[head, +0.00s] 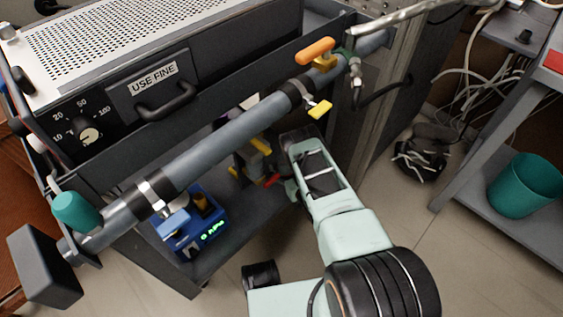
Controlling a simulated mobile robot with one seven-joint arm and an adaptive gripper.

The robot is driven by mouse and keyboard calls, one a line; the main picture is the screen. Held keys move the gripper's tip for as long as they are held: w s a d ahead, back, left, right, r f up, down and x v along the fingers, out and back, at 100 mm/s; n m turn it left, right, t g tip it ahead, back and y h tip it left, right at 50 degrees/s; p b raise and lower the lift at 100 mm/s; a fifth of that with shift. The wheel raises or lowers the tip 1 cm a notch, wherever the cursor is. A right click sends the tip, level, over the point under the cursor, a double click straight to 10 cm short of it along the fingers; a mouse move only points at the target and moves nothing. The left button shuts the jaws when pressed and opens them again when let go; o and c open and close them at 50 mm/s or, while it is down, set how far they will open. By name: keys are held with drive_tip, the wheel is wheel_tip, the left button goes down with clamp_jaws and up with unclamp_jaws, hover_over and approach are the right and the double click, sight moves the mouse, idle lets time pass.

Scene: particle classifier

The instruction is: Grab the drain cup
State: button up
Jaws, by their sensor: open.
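No label marks the drain cup. A small teal cup-shaped piece (76,211) sits at the left end of the grey pipe (228,137). A larger teal open-topped cup (524,186) stands on the low shelf at the right. I cannot tell which is the drain cup. My arm reaches up from the bottom to below the pipe. My gripper (287,188) is open and mostly hidden beside and behind my forearm, in front of the lower shelf. It is well apart from both teal pieces.
A box labelled USE FINE (155,80) fills the upper left. Orange (315,51) and yellow (320,109) handles stick out from the pipe. A blue device (195,226) stands on the lower shelf (262,214). Cables hang at the upper right.

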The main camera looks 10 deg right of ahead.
drive_tip(key=shift+c, duration=0.7)
drive_tip(key=c, duration=1.1)
drive_tip(key=shift+r, duration=0.1)
